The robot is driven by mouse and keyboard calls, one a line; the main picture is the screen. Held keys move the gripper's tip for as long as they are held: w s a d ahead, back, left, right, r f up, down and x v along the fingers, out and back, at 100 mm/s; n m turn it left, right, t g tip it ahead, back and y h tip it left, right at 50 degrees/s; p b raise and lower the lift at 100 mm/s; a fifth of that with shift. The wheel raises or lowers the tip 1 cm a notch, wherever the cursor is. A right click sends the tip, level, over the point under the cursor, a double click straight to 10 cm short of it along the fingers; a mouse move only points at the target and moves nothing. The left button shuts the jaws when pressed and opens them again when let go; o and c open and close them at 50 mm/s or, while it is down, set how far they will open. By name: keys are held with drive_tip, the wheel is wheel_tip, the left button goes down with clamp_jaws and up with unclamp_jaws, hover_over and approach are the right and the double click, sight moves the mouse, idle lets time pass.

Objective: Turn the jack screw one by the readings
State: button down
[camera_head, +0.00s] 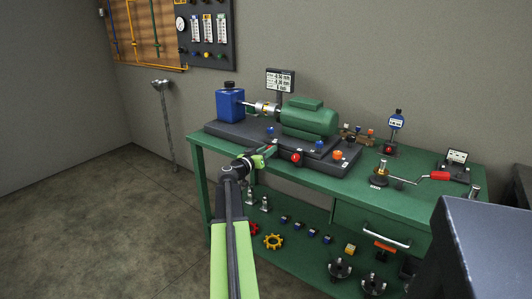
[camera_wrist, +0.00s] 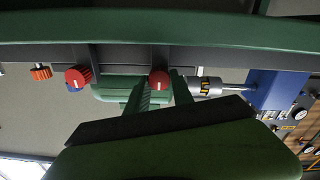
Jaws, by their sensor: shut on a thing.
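My gripper (camera_head: 268,152) is at the front edge of the dark baseplate (camera_head: 228,131). In the wrist view my gripper (camera_wrist: 157,88) has its two fingers around a red jack screw knob (camera_wrist: 159,80); the head view hides this knob behind the gripper. A second red knob (camera_head: 296,158) is to its right, and it also shows in the wrist view (camera_wrist: 78,76). The green motor (camera_head: 309,119) sits on the plate, coupled by a silver shaft (camera_head: 264,107) to the blue pump (camera_head: 231,105). A display (camera_head: 280,81) behind shows two mm lines, too small to read surely.
An orange knob (camera_head: 337,155) is at the plate's right end. The green bench (camera_head: 300,182) also holds a dial gauge (camera_head: 396,122), a red-handled crank (camera_head: 436,176) and a small display (camera_head: 457,157). Yellow and blue parts lie on the lower shelf. The floor (camera_head: 90,220) at left is clear.

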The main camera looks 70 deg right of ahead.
drive_tip(key=shift+a+f, duration=0.1)
drive_tip(key=shift+a, duration=0.2)
drive_tip(key=shift+w+d, duration=0.15)
drive_tip(key=shift+d, duration=0.05)
drive_tip(key=shift+d+r+n, duration=0.1)
drive_tip(key=shift+r+n, duration=0.1)
drive_tip(key=shift+n, duration=0.4)
drive_tip(key=n, duration=0.6)
drive_tip(key=shift+w+f+n, duration=0.15)
drive_tip(key=shift+w+n, duration=0.05)
drive_tip(key=shift+n, duration=0.2)
drive_tip(key=n, duration=0.4)
drive_tip(key=shift+d+f+n, duration=0.1)
drive_tip(key=shift+n, duration=1.9)
